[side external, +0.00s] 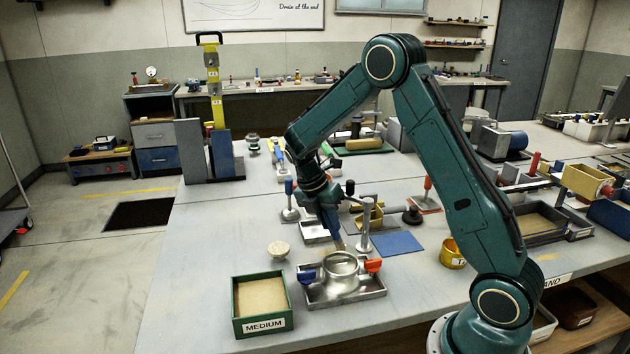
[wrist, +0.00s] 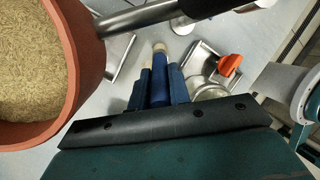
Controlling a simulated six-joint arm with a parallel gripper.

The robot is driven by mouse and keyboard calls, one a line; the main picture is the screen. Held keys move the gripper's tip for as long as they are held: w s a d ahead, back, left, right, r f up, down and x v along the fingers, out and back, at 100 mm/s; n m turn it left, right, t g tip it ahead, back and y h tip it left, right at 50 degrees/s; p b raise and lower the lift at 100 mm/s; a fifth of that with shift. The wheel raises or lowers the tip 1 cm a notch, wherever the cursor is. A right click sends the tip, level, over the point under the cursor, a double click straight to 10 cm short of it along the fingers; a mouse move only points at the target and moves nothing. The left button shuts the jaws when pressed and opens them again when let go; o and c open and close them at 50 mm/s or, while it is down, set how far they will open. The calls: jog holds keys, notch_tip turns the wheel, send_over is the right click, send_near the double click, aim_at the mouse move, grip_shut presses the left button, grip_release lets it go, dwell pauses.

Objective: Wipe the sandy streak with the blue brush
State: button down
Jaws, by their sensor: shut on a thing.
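My gripper (side external: 333,222) points down over the metal tray (side external: 345,292) with its round clear vessel (side external: 341,264). In the wrist view my gripper (wrist: 157,92) is shut on the blue brush (wrist: 161,72), whose blue handle sits between the blue fingers. A tan tip (side external: 340,243) shows below the fingers in the side view, just above or behind the vessel; I cannot tell if it touches anything. The tray also shows at the right of the wrist view (wrist: 206,52). I cannot make out the sandy streak in either view.
A blue knob (side external: 307,276) and an orange knob (side external: 373,265) flank the vessel. A metal post (side external: 365,232) stands close right of my gripper. A green box labelled MEDIUM (side external: 262,306) is at front left.

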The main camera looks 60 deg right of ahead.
jog(key=shift+a, duration=0.1)
jog(key=shift+w+a, duration=1.3)
jog(key=shift+w, duration=0.1)
jog(key=shift+w+a, duration=0.1)
jog(key=shift+w+a, duration=1.3)
jog(key=shift+a, duration=0.05)
jog(key=shift+s+d, duration=0.1)
jog(key=shift+s+d, duration=1.3)
jog(key=shift+d, duration=0.05)
jog(key=shift+s+d, duration=0.1)
jog(key=shift+s+d, duration=1.3)
